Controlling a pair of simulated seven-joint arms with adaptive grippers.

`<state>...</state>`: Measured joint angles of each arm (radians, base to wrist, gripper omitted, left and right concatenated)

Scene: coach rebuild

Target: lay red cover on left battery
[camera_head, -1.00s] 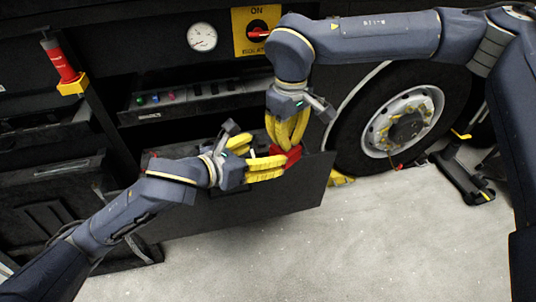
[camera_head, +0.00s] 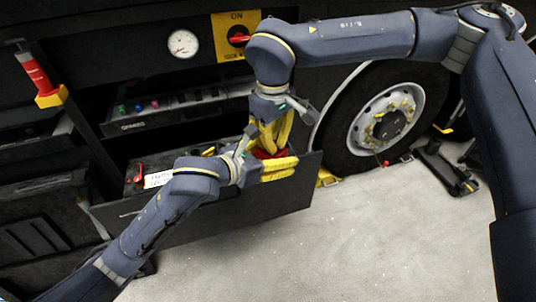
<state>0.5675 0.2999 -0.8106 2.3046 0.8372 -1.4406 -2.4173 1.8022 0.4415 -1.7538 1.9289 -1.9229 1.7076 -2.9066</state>
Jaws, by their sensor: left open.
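The red cover (camera_head: 267,154) shows only in part, at the right end of the pulled-out black tray (camera_head: 240,217), among my yellow fingers. My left gripper (camera_head: 285,167) is open beside it, its fingers pointing right just below the red. My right gripper (camera_head: 270,147) points down from above, its fingertips at the red cover. Whether they grip it is hidden. At the tray's left end, a dark block with a white label (camera_head: 158,179) and a small red part (camera_head: 138,173) shows, probably the left battery. My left arm covers the tray's middle.
A shelf with coloured knobs (camera_head: 140,106) is above the tray. A yellow isolator panel (camera_head: 237,36) and a round gauge (camera_head: 183,44) are at the top. A wheel (camera_head: 388,118) stands to the right. The grey floor in front is clear.

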